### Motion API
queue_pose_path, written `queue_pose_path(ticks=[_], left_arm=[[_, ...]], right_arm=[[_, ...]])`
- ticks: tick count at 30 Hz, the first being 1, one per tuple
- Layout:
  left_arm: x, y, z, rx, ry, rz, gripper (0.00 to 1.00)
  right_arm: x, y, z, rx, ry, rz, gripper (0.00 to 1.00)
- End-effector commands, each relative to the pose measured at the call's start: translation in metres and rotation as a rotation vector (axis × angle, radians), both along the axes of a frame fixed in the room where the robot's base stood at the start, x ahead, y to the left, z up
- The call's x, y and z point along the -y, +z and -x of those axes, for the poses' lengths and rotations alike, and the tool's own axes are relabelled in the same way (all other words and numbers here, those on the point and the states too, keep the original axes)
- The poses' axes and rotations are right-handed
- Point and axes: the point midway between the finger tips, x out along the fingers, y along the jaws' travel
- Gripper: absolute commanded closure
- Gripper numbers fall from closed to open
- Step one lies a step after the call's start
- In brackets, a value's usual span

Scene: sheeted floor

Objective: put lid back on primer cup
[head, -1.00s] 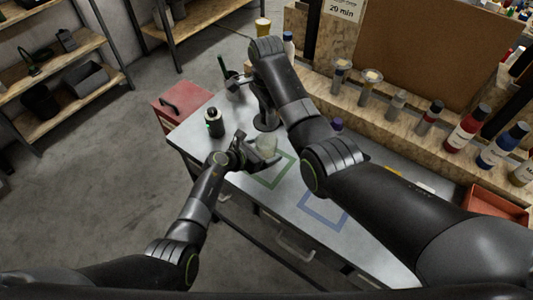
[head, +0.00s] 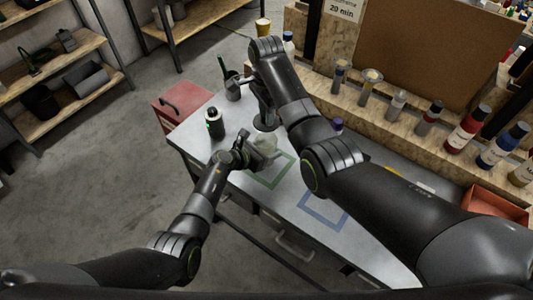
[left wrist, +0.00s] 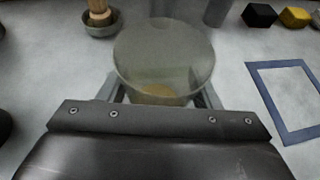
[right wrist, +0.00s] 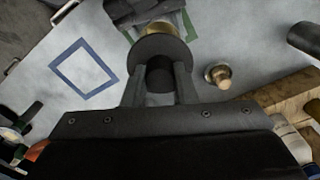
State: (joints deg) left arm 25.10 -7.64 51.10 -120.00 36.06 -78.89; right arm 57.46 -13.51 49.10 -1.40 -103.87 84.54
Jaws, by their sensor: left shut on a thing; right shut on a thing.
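The primer cup (left wrist: 165,45) is a clear, round vessel with tan stuff low inside. My left gripper (left wrist: 160,95) is shut around it, and its lower part is partly hidden by the gripper. In the head view the cup (head: 267,146) is pale beside my left gripper (head: 258,155), near the green square. The lid (right wrist: 160,47) is a dark round disc with a knob. My right gripper (right wrist: 160,85) is shut on the knob. The lid also shows in the head view (head: 266,123), behind the cup. The cup's tan top (right wrist: 158,27) shows just past the lid's edge in the right wrist view.
Green (head: 270,183) and blue (head: 325,222) outlined squares mark the bench. A dark bottle (head: 214,124) stands at its left. A small bowl (left wrist: 103,27) holds a wooden-handled thing. Bottles line the wooden ledge (head: 400,125) behind. The bench around the blue square is clear.

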Motion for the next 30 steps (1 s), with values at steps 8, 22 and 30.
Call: queue_pose_path(ticks=[8, 22, 30], left_arm=[[0.000, 0.000, 0.000, -0.001, 0.000, -0.001, 0.83], [0.000, 0.000, 0.000, -0.001, 0.000, -0.001, 0.83], [0.000, 0.000, 0.000, -0.001, 0.000, -0.001, 0.83]], right_arm=[[0.000, -0.009, 0.001, -0.004, 0.000, 0.001, 0.96], [0.000, -0.050, 0.000, -0.001, 0.000, 0.000, 0.96], [0.000, -0.050, 0.000, -0.001, 0.000, 0.000, 0.96]])
